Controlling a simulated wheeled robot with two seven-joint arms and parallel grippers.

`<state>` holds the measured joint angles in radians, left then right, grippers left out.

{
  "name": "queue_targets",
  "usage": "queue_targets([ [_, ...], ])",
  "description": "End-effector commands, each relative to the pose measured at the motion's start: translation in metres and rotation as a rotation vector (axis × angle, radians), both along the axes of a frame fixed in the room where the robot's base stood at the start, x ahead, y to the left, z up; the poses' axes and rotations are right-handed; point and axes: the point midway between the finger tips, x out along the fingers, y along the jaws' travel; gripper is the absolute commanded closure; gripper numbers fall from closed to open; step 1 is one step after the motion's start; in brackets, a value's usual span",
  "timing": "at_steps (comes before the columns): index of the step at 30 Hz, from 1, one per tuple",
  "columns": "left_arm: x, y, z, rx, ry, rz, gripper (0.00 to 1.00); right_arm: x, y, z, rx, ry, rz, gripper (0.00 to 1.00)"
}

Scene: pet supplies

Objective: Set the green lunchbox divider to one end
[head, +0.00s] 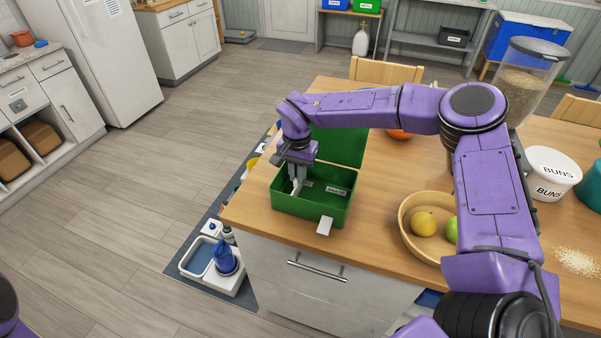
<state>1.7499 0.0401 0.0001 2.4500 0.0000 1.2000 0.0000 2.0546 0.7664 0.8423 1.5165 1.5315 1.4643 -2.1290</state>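The green lunchbox (290,207) sits on the wooden counter near its left corner, with its lid (342,150) standing open at the back. My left gripper is out of view.
A wooden bowl (410,236) with a yellow fruit and a green fruit stands right of the box. A white BUNS tub (549,176) and a clear bin of brown pellets (521,85) stand further right. Several items lie on the floor mat left of the counter.

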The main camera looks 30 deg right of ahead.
Motion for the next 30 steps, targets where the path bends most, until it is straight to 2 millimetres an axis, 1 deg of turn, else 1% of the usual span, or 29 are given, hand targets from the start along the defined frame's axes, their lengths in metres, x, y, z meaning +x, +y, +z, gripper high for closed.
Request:
queue_targets([
  [1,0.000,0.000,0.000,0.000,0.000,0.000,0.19,-0.001,0.000,-0.002,-0.001,0.003,0.000,0.69],
  [2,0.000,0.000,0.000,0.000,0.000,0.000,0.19,-0.001,0.000,-0.002,-0.001,0.003,0.000,0.62],
  [10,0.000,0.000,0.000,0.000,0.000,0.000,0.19,0.000,0.000,0.000,0.001,0.001,0.000,0.62],
  [12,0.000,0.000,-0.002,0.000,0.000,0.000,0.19,0.000,0.000,0.005,0.000,-0.001,0.000,0.62],
  [14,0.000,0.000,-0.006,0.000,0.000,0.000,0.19,0.001,0.000,0.013,0.000,-0.004,0.000,0.62],
  [17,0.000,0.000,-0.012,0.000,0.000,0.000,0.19,0.002,0.000,0.035,0.000,-0.004,-0.001,0.62],
  [21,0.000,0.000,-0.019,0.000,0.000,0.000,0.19,0.002,-0.001,0.069,0.000,-0.003,-0.001,0.62],
  [24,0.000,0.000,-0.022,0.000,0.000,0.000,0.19,0.001,0.000,0.088,-0.001,0.001,-0.001,0.62],
  [27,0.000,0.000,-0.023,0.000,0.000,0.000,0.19,0.001,0.000,0.099,0.000,0.001,0.000,0.62],
  [30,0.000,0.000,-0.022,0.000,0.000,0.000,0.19,0.001,0.000,0.103,0.000,0.003,0.000,0.62],
])
